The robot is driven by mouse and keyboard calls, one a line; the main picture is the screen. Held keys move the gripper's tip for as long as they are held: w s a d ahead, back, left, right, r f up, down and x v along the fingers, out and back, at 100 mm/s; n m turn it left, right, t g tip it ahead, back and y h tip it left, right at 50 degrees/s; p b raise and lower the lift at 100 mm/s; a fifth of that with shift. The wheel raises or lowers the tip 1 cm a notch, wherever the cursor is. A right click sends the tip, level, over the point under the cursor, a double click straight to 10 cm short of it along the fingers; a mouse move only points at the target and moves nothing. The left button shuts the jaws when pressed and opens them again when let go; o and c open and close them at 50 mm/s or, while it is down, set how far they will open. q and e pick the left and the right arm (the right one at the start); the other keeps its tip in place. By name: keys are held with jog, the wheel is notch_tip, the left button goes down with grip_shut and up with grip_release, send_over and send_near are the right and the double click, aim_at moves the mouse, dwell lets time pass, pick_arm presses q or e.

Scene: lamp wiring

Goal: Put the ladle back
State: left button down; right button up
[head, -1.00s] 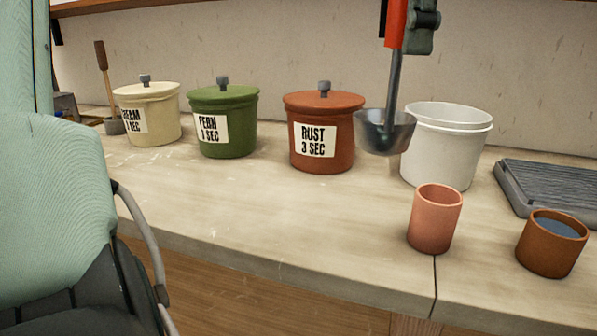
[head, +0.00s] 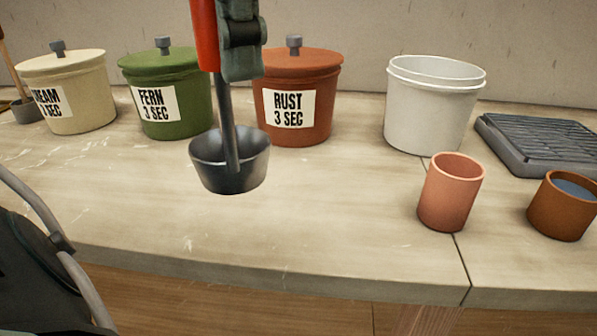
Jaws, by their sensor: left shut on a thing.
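The ladle (head: 228,170) has a dark metal bowl and a straight grey shaft. It hangs nearly upright over the bench, bowl down, in front of the gap between the green FERN pot and the red-brown RUST pot. My left gripper (head: 240,62) is shut on it at the top of the picture, with a bright red part beside the grey finger. The upper end of the ladle is hidden or out of frame. Whether the bowl touches the bench is hard to tell. My right gripper is not in view.
Lidded cream (head: 80,98), FERN (head: 190,110) and RUST (head: 325,95) pots stand along the back. A grey cup-like tool (head: 27,110) with a wooden handle is far left. A white bucket (head: 430,110), ribbed tray (head: 545,140) and two clay cups (head: 450,195) (head: 560,212) are right. The bench front is clear left of the cups.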

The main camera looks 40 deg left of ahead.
pick_arm(q)
jog(key=w+f, duration=1.1)
jog(key=shift+w+d+p, duration=0.2)
jog(key=shift+w+p, duration=0.05)
jog(key=shift+p, duration=0.2)
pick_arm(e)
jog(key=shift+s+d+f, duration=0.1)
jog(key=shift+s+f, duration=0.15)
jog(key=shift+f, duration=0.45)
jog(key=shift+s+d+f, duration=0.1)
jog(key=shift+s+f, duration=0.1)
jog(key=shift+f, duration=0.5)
pick_arm(q)
jog(key=shift+f, duration=0.1)
